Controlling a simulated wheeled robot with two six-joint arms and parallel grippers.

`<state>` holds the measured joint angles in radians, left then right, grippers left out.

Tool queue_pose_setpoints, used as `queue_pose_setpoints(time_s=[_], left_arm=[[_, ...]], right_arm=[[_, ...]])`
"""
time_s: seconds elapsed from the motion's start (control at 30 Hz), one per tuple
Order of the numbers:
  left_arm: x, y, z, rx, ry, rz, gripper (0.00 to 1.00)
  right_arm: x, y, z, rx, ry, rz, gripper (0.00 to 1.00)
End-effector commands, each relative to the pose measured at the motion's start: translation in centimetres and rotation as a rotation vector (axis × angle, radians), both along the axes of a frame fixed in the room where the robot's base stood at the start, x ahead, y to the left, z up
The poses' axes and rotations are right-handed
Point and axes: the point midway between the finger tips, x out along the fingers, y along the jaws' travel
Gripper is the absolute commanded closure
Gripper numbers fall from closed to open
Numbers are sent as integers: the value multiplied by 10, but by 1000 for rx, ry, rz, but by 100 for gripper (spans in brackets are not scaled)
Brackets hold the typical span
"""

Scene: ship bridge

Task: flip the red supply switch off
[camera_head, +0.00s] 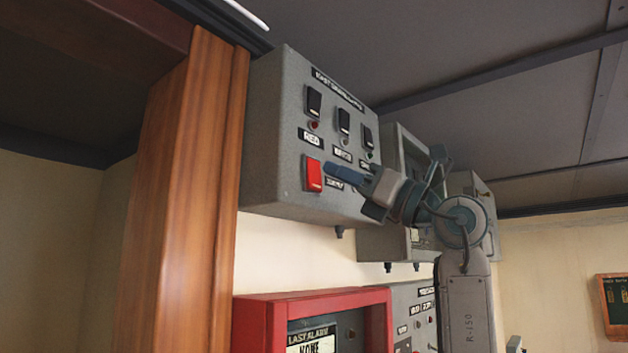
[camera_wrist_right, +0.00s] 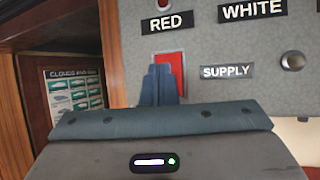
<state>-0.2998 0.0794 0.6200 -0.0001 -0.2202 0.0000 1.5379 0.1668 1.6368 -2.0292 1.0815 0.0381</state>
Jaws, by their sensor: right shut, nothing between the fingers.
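The red supply switch (camera_head: 314,175) is a rocker on the lower left of a grey wall-mounted switch box (camera_head: 272,165). My right gripper (camera_head: 330,168) is shut and empty, with its blue fingertips pointing at the switch from the right, very close to it. In the right wrist view the switch (camera_wrist_right: 171,60) shows behind my shut fingers (camera_wrist_right: 159,80), which cover much of it. A SUPPLY label (camera_wrist_right: 226,72) is to its right. I cannot tell whether the fingertips touch the switch. My left gripper is not in view.
Three black switches, such as the left one (camera_head: 314,100), sit above the red switch. A wooden post (camera_head: 187,190) stands to the left of the box. A red-framed panel (camera_head: 262,318) is below, and more grey boxes (camera_head: 482,200) are behind my right arm.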

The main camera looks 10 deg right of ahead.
Motion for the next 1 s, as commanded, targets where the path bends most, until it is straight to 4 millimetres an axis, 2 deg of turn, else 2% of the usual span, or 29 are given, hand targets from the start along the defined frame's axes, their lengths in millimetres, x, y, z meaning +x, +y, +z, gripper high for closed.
queue_pose_setpoints(time_s=[0.5,1.0], left_arm=[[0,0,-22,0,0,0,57],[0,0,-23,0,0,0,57]], right_arm=[[-31,-25,-12,0,-2,-2,100],[-35,-28,-12,0,-2,-2,100]])
